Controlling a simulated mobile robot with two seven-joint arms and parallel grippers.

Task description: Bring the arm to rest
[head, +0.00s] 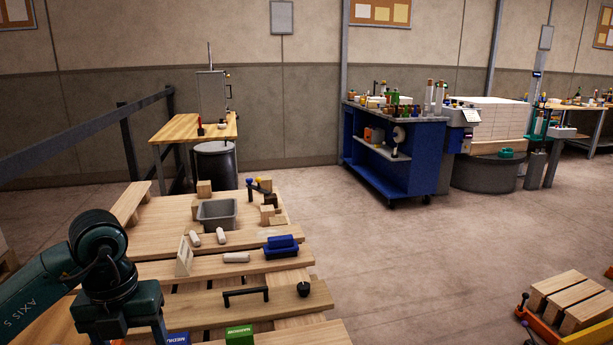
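My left arm comes in from the left, and its dark green wrist and gripper (128,330) hang over the near left part of a slatted wooden pallet (205,268). The lower end of the gripper is cut off by the bottom edge, so its fingertips and anything between them are hidden. My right arm and gripper are not in view.
On the pallet are a grey bin (217,222), wooden blocks, white rolls (236,257), a blue item (281,246), a black handle (246,295) and a green box (239,335). A blue cart (425,160) stands behind. The floor (400,265) to the right is mostly clear.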

